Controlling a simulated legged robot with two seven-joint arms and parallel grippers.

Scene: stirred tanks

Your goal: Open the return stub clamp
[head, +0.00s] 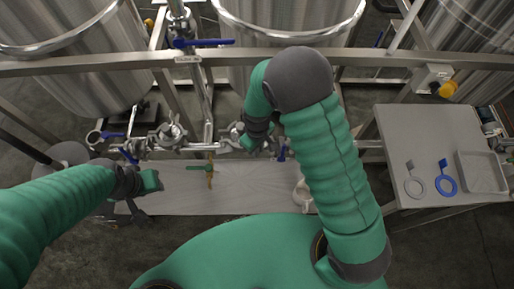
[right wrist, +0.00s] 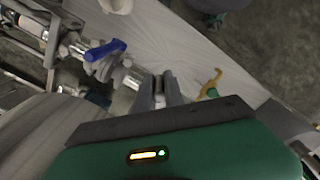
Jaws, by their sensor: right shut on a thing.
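My right gripper (head: 246,143) reaches down to the metal pipe line, beside a clamp (head: 233,132) that I take for the return stub clamp. In the right wrist view my right gripper's fingers (right wrist: 159,90) are closed on a small grey metal part between them. The fingers hide most of that part, and I cannot see whether the clamp is open. My left gripper (head: 151,181) hangs over the left end of the grey bench, apart from the pipes. Its finger gap is too small to tell.
More clamped fittings (head: 170,133) and blue valve handles sit along the pipe. A green and orange tool (head: 199,168) lies on the bench (head: 240,196). At right, a table (head: 400,130) holds a white ring, a blue ring (head: 446,184) and a bin (head: 482,172). Steel tanks stand behind a rail.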

